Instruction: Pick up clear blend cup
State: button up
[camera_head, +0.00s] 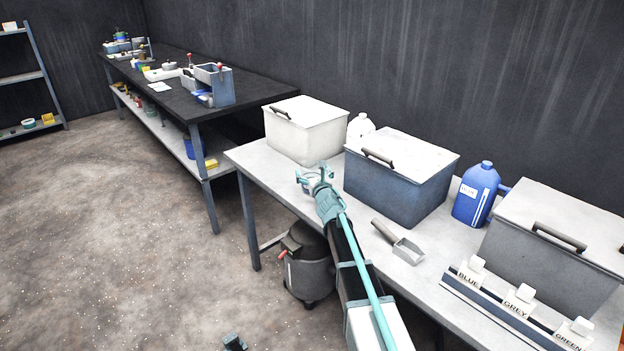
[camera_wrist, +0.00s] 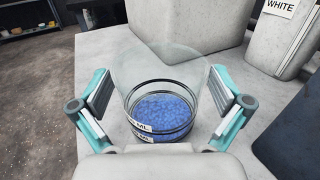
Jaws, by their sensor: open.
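The clear blend cup (camera_wrist: 165,75) stands upright on the light grey table in the wrist view. It is see-through, with dark rings and white labels ending in "ML", and blue pellets lie in its bottom. My gripper (camera_wrist: 165,95) is open, with one teal finger with a grey pad on each side of the cup. Gaps show between the pads and the cup wall. In the head view my gripper (camera_head: 315,180) is over the table's far left end, and the cup is mostly hidden or too small to make out there.
A white bin (camera_head: 305,130), a blue-grey bin (camera_head: 395,180) and a grey bin (camera_head: 545,260) line the table (camera_head: 250,160). A white jug (camera_head: 360,128) and a blue jug (camera_head: 475,190) stand between them. A metal scoop (camera_head: 400,243) and a labelled rack (camera_head: 500,310) lie in front.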

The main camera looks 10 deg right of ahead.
jog(key=shift+w, duration=0.45)
jog(key=c, duration=1.1)
